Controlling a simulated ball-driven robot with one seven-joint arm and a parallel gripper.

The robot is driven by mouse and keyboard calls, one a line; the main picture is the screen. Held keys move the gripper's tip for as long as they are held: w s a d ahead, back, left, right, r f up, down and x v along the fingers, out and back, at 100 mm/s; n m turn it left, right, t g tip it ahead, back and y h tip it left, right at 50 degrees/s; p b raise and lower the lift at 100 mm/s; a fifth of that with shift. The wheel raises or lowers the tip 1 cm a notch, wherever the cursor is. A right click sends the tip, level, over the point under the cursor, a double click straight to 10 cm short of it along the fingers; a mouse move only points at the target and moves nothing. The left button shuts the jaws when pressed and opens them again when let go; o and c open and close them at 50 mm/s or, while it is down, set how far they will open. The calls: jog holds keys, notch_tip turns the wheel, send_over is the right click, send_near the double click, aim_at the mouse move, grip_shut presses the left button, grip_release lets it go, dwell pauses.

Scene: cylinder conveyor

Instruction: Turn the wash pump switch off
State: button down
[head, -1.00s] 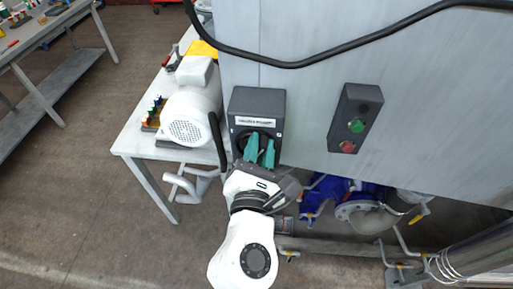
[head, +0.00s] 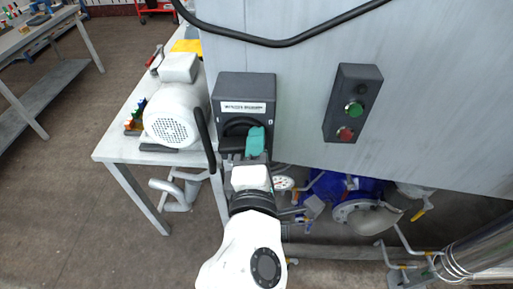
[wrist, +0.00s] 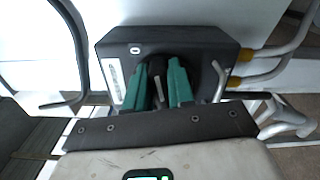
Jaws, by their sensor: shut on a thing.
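The wash pump switch is a black rotary knob (head: 236,128) on the front of a dark grey box (head: 262,86) with a white label, whose text I cannot read. The box is fixed to the pale cabinet wall. My gripper (head: 256,140) has teal fingers and is at the knob, shut on it. In the head view one finger mostly hides the other. The wrist view shows both fingers of my gripper (wrist: 163,82) on either side of the knob, whose grip is mostly hidden. A light round mark shows on the box (wrist: 190,36) there.
A dark box with a green and a red button (head: 344,134) is on the wall to the right. A white motor (head: 172,118) stands on the table at left. A black cable (head: 285,42) hangs across the wall above. Blue pump and pipes (head: 365,190) lie below.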

jog(key=shift+f+m+b, duration=0.35)
jog(key=shift+m+b, duration=0.25)
jog(key=shift+m, duration=0.4)
jog(key=c, duration=1.1)
grip_release()
jog(key=shift+o, duration=0.2)
jog(key=s+b, duration=0.1)
jog(key=s, duration=0.9)
jog(key=shift+s+a, duration=0.15)
jog(key=shift+s, duration=0.25)
